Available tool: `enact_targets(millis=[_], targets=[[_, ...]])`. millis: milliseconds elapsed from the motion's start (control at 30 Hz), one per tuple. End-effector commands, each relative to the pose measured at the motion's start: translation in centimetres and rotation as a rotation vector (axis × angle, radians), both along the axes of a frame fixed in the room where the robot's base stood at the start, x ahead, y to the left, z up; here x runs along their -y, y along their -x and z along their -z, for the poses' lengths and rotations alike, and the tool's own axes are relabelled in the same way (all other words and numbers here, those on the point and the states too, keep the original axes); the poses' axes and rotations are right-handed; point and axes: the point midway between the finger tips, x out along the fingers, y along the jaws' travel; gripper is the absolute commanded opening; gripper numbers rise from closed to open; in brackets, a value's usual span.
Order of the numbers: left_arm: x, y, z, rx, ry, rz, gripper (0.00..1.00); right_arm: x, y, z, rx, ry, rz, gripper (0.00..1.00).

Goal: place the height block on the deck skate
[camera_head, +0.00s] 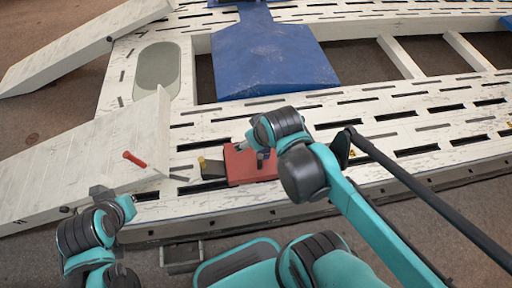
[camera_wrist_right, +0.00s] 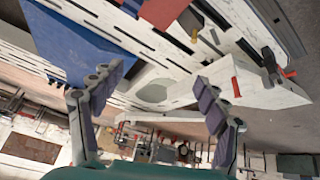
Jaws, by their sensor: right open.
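A red block-like piece (camera_head: 248,165) lies on the slotted white deck near its front edge. A dark flat piece with a yellow end (camera_head: 211,169) sits against its left side. I cannot tell for sure which is the height block and which the deck skate. In the right wrist view, the red piece (camera_wrist_right: 163,12) and a dark piece (camera_wrist_right: 190,20) show at the top edge. My right gripper (camera_wrist_right: 160,76) is open and empty, its fingers wide apart; in the head view it is mostly hidden by its wrist. My left gripper (camera_head: 101,191) is low at the ramp's front end, jaws unclear.
A red-handled tool (camera_head: 134,158) lies on the white ramp (camera_head: 85,170) at the left. A blue plate (camera_head: 270,62) lies across the frame at the back. A black bar (camera_head: 430,196) crosses the right side. The slotted deck (camera_head: 400,118) is mostly clear.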

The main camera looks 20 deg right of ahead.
Motion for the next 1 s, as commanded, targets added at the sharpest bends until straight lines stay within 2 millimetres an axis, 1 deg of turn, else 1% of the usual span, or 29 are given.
enact_targets(millis=[33, 100, 267, 1000], targets=[[0.0, 0.0, 0.0, 0.0, 0.0, 0.0, 0.0, -0.4, 1.1, 0.2, 0.018, -0.023, 0.029, 0.74], [0.0, 0.0, 0.0, 0.0, 0.0, 0.0, 0.0, -0.7, 2.0, 0.3, 0.041, -0.055, 0.068, 0.74], [0.0, 0.0, 0.0, 0.0, 0.0, 0.0, 0.0, -1.0, 3.1, 0.5, 0.069, -0.095, 0.117, 0.74], [0.0, 0.0, 0.0, 0.0, 0.0, 0.0, 0.0, -1.0, 3.2, 0.6, 0.072, -0.101, 0.123, 0.74]])
